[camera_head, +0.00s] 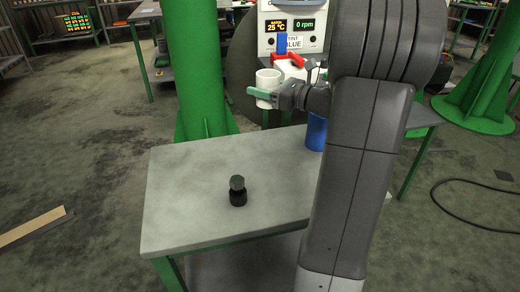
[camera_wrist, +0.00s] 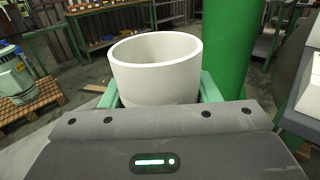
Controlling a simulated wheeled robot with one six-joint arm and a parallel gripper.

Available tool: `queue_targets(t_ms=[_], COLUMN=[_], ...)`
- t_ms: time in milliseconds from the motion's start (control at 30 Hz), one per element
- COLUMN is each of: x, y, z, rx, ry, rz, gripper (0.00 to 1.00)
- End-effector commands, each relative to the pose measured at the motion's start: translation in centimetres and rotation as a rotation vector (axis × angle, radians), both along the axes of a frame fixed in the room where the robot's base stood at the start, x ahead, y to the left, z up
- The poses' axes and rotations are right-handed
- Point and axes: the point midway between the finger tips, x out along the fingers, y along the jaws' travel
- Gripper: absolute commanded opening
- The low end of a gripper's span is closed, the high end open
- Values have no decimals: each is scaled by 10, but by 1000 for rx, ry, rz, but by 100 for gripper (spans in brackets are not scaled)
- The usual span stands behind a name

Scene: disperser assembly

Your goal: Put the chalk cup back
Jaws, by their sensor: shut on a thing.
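The chalk cup is a plain off-white, open-topped cup (camera_head: 268,80), held upright above the back edge of the grey table. It also shows in the wrist view (camera_wrist: 155,75), where its rim faces up and its lower part is hidden behind the gripper body. My gripper (camera_head: 263,94) has pale green fingers, one on each side of the cup, and is shut on it. In the head view the cup is in front of the left part of the disperser machine (camera_head: 290,30), which has a display reading 25 °C and 0 rpm.
The grey table (camera_head: 185,215) holds a small black knobbed object (camera_head: 238,191) near its middle. A blue container (camera_head: 316,132) stands at the table's back right, partly hidden by my arm. A green column (camera_head: 200,70) rises behind the table. The table's left part is clear.

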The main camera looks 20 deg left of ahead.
Motion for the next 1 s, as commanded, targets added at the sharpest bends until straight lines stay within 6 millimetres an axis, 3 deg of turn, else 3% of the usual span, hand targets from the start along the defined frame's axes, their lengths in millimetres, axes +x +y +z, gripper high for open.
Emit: queue_targets(t_ms=[200,400,667,900,1000], x=[0,0,0,0,0], y=[0,0,0,0,0], z=[-63,-107,-127,-163,-169], rx=[0,1,0,1,1], ry=[8,5,2,4,2], rz=[-1,-2,-2,-2,-2], gripper=[29,29,29,29,29])
